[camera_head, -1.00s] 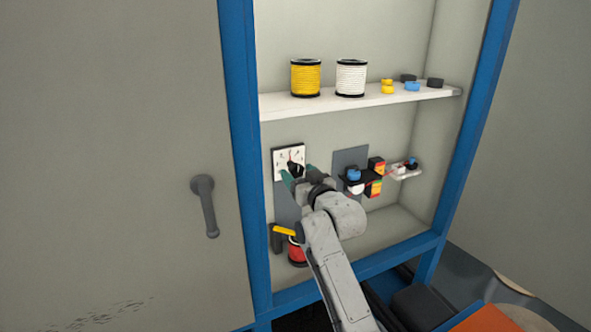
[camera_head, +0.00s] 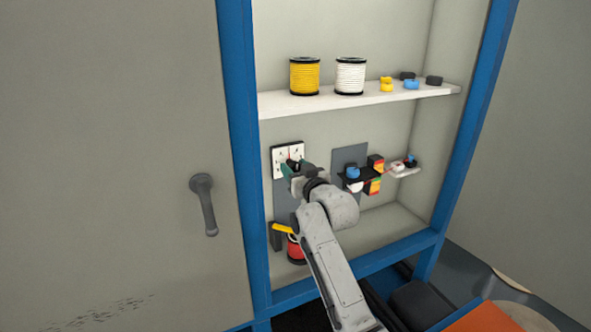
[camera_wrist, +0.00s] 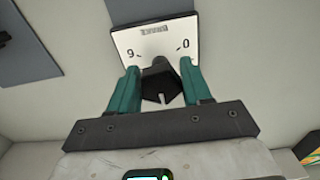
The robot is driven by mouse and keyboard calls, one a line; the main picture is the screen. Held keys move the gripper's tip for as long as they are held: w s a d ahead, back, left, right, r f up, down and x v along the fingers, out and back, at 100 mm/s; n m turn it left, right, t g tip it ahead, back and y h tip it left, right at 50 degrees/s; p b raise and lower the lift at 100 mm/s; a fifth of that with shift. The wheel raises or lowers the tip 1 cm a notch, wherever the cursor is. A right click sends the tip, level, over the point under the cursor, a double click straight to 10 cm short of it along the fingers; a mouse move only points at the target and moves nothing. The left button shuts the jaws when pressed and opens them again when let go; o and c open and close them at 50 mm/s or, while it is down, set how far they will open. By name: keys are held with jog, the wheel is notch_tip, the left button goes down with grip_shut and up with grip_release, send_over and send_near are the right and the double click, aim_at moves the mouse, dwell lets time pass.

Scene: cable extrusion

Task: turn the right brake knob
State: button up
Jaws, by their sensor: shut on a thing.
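The brake panel is a white plate (camera_wrist: 150,40) on the cabinet's back wall, with a numbered scale and a small label in the wrist view. It also shows in the head view (camera_head: 281,158), partly covered by my gripper. A black knob (camera_wrist: 158,82) with a pale pointer mark stands out from the plate. My gripper (camera_wrist: 161,88) has its two green fingers on either side of this knob and is shut on it. The head view shows the gripper (camera_head: 293,168) at the right part of the panel. The left knob cannot be made out clearly.
A shelf (camera_head: 400,97) above holds a yellow spool (camera_head: 305,76), a white spool (camera_head: 350,76) and small coloured pieces. Controls on a dark panel (camera_head: 349,158) stand close on the right. A red spool (camera_head: 296,249) sits below. Blue frame posts (camera_head: 240,150) border the opening.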

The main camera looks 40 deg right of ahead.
jog(key=shift+c, duration=0.8)
jog(key=shift+n, duration=0.3)
jog(key=n+b, duration=0.1)
jog(key=n, duration=0.1)
jog(key=shift+f+n+b, duration=0.1)
jog(key=shift+n+b, duration=0.2)
jog(key=shift+b, duration=0.05)
jog(key=shift+n+b, duration=0.65)
jog(key=shift+n, duration=1.55)
jog(key=shift+a, duration=0.1)
jog(key=o, duration=0.9)
